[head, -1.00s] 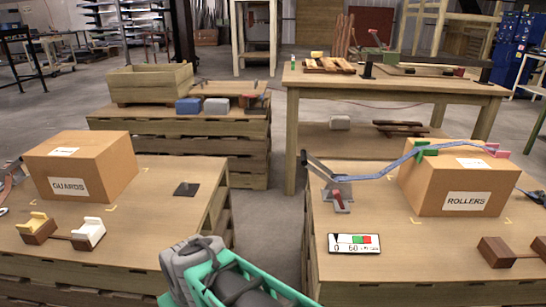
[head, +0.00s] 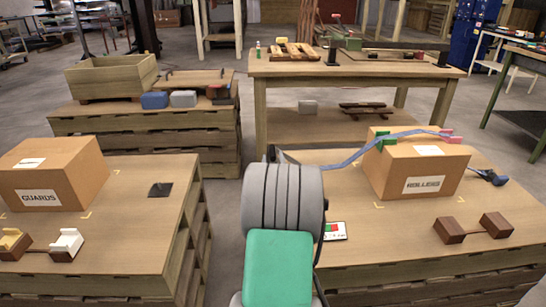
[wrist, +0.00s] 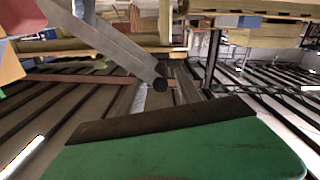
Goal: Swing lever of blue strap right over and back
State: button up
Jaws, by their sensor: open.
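The blue strap (head: 352,160) runs over the ROLLERS carton (head: 424,183) on the right pallet, past a green corner piece (head: 385,141) and a pink one (head: 447,137). At its left end, only the tip of the grey lever (head: 272,154) shows in the head view; my arm hides the rest of the ratchet. In the wrist view the lever (wrist: 110,45) is a grey bar slanting from upper left to a dark round end near the centre. My gripper (wrist: 165,122) is open, its green, dark-padded finger below the lever and apart from it in the picture. The other finger is not visible.
A gauge card (head: 335,231) lies partly behind my arm. Two joined brown blocks (head: 474,228) lie at the right pallet's front. The GUARDS carton (head: 52,174) stands on the left pallet (head: 125,225). A gap of floor separates the pallets.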

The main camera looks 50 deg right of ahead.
jog(key=shift+x, duration=1.2)
grip_shut()
dwell(0.5)
